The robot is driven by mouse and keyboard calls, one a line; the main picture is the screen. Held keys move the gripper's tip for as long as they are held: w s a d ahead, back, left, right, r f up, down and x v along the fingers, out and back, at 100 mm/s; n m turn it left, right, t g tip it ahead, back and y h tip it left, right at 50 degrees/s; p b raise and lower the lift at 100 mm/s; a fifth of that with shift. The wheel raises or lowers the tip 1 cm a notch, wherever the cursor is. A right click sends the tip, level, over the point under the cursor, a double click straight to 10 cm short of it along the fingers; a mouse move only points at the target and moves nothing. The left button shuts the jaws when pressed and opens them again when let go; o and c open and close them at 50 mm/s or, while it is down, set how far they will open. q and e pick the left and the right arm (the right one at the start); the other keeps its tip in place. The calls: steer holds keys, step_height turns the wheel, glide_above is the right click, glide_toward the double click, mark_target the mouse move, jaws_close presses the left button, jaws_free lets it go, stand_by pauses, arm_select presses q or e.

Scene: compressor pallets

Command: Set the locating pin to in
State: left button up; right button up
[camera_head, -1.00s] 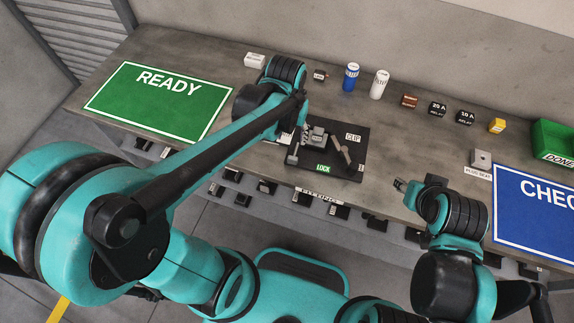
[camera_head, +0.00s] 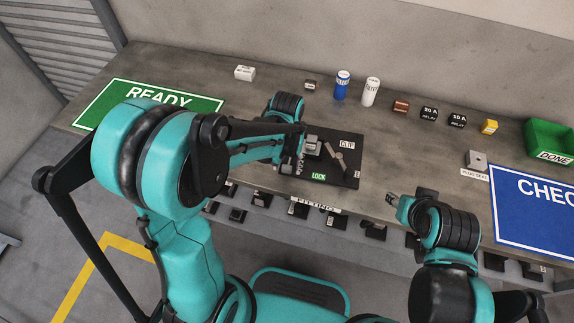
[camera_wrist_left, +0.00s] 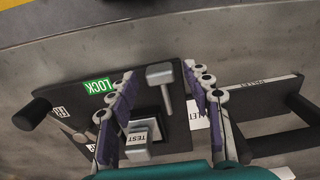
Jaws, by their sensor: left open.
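The black fixture plate (camera_head: 349,174) lies on the bench, with CLIP and LOCK labels. In the left wrist view the plate (camera_wrist_left: 70,75) carries a grey T-shaped handle (camera_wrist_left: 160,75), which looks like the locating pin; no label on it can be read. A grey block marked TEST (camera_wrist_left: 139,139) stands beside it. My left gripper (camera_wrist_left: 160,98) is open, its purple-padded fingers either side of the handle and the block, with no clear contact. In the head view my left gripper (camera_head: 300,150) is at the plate's left side and hides part of it. My right gripper (camera_head: 392,199) is near the bench's front edge, its jaws unclear.
A green READY mat (camera_head: 120,95) lies left and a blue CHECK mat (camera_head: 530,210) right. Blue (camera_head: 342,86) and white (camera_head: 370,92) cylinders, relays and a green DONE bin (camera_head: 545,140) stand along the back. A plug seat (camera_head: 477,160) stands near the blue mat.

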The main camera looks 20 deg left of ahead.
arm_select(q)
jaws_close()
steer(key=w, duration=0.6)
steer(key=shift+a, duration=0.1)
jaws_free()
step_height(320, 180, up, 12)
stand_by(0.6)
